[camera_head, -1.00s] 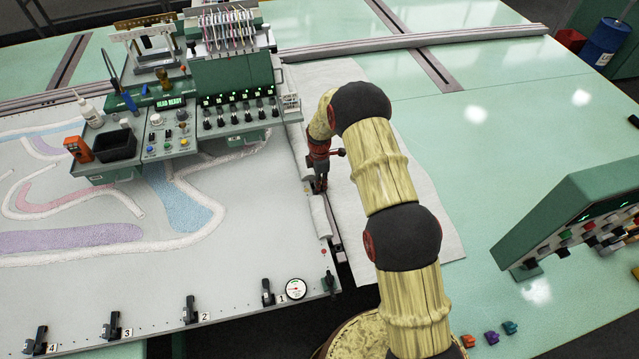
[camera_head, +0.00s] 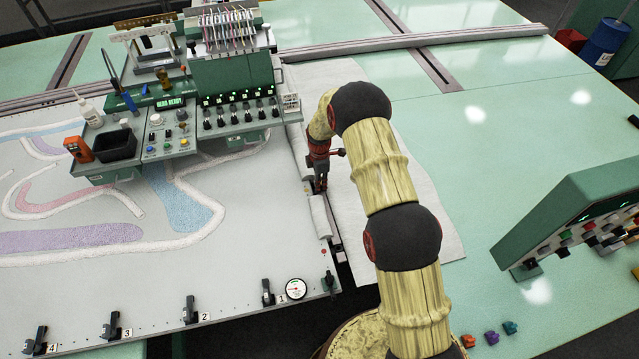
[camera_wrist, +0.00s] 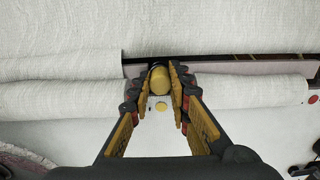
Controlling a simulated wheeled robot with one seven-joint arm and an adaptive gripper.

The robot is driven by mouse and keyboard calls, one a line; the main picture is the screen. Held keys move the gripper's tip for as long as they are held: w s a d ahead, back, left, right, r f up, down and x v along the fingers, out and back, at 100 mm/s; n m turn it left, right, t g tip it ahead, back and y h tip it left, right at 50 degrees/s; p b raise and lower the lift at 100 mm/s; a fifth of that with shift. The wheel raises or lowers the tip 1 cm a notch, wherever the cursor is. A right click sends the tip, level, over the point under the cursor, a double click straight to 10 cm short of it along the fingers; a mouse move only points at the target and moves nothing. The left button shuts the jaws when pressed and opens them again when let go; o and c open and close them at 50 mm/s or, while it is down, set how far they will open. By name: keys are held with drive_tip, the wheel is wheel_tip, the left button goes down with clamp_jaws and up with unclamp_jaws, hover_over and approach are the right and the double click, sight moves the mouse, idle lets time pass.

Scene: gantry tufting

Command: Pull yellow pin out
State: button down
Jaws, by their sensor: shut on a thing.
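The yellow pin (camera_wrist: 159,80) shows its rounded yellow head in the wrist view, between the two fingers. My gripper (camera_wrist: 160,88) is shut on the head from both sides. A smaller yellow round spot (camera_wrist: 161,106) lies just below the pin on the pale surface. In the head view my gripper (camera_head: 321,184) points down at the right edge of the tufted cloth, beside the rolled fabric; the pin is hidden there. Whether the pin is still seated cannot be told.
Rolled white fabric (camera_wrist: 250,90) lies on both sides of the pin. A green control console (camera_head: 235,95) stands to the left. Black clamps (camera_head: 267,292) line the front edge.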

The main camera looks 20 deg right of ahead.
drive_tip(key=shift+r+p, duration=0.5)
drive_tip(key=shift+r, duration=0.9)
drive_tip(key=shift+r, duration=0.35)
drive_tip(key=shift+r, duration=0.4)
drive_tip(key=shift+r, duration=0.1)
